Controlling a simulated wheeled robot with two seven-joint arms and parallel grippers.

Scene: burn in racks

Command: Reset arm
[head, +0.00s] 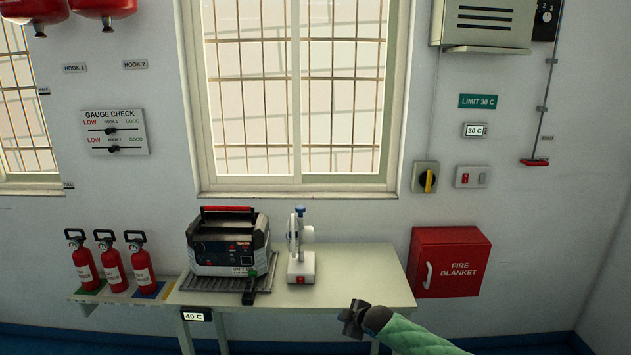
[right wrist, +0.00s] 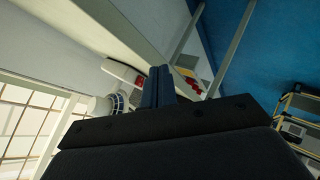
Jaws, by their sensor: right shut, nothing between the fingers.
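My right gripper (head: 353,318) is in front of the table's front edge, right of the white device (head: 301,262) with the blue top. In the right wrist view its dark fingers (right wrist: 162,86) are together with nothing between them. My green-sleeved right arm comes in from the bottom right. My left gripper is in neither view.
A table (head: 360,280) bears a grey powered unit (head: 228,245) on a black rack mat. Several small red extinguishers (head: 112,265) stand on a shelf at left. A red fire blanket box (head: 450,262) hangs at right. A window (head: 295,90) is behind the table. The table's right part is clear.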

